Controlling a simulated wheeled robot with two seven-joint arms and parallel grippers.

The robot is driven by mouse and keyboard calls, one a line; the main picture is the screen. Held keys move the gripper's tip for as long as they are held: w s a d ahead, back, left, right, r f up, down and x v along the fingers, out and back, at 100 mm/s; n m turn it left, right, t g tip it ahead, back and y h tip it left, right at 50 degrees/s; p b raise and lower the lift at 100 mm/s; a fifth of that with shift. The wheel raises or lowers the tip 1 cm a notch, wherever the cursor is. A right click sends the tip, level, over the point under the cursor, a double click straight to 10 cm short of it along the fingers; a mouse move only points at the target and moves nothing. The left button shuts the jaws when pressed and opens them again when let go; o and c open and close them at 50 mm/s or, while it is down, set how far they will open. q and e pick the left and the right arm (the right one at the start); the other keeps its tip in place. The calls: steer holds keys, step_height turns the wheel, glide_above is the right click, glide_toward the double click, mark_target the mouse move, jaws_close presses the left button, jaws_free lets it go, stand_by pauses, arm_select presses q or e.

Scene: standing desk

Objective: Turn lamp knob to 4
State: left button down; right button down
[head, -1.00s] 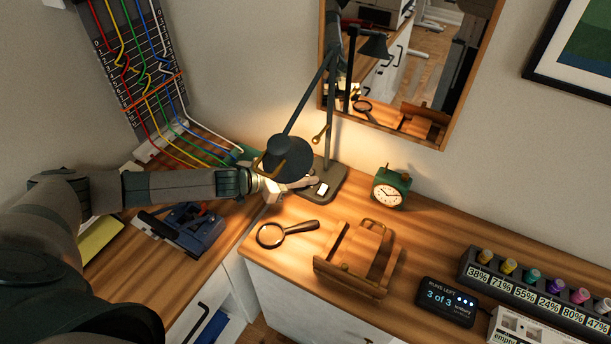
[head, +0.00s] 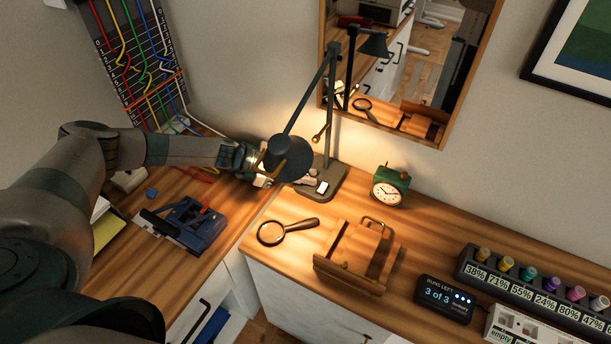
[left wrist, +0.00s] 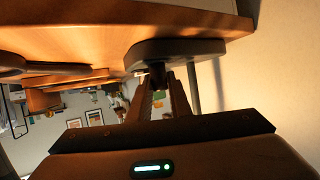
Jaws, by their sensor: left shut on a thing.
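The dark desk lamp (head: 330,110) stands on the desk with its shade (head: 289,158) tilted down and its base (head: 326,186) carrying a white lit patch. My left gripper (head: 308,175) reaches in from the left beneath the shade, which hides part of it. In the left wrist view, the lamp base (left wrist: 180,50) appears above a small dark knob (left wrist: 157,75). My left gripper (left wrist: 158,88) is shut on this knob, its fingers either side. The knob's marks and setting cannot be read. My right gripper is not in view.
A magnifying glass (head: 287,231) and a wooden holder (head: 352,262) lie in front of the lamp. A green clock (head: 390,187) stands to its right. A blue tool (head: 187,223) is at left. A mirror (head: 445,118) hangs behind.

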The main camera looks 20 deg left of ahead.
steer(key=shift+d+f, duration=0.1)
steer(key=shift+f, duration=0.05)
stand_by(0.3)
arm_select(q)
steer(key=c, duration=1.6)
jaws_free()
steer(key=shift+c, duration=0.2)
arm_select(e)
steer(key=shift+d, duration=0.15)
arm_select(q)
steer(key=shift+a, duration=0.1)
